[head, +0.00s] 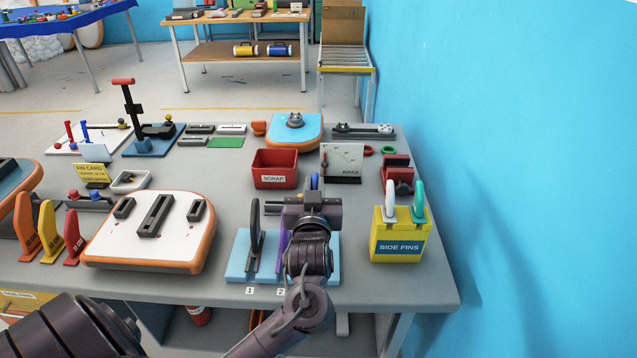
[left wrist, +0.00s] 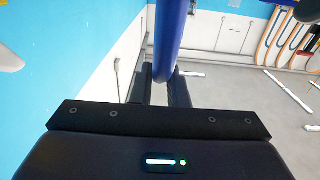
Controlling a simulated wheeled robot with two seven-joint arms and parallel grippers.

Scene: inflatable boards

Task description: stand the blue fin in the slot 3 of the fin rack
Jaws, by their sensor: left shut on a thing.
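The fin rack (head: 240,268) is a light blue base near the table's front edge. A black fin (head: 257,235) stands at label 1 and a purple fin (head: 282,246) at label 2. Slot 3 is hidden behind my left arm. My left gripper (head: 314,192) is over the right part of the rack, shut on the blue fin (head: 315,181). Only a bit of that fin shows beyond the gripper in the head view. In the left wrist view the blue fin (left wrist: 170,42) rises between the two dark fingers. My right gripper is not in view.
A yellow side fins box (head: 400,247) with a white and a teal fin stands right of the rack. A red scrap bin (head: 275,169) and a wake board (head: 342,160) are behind. A white board (head: 120,230) lies to the left.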

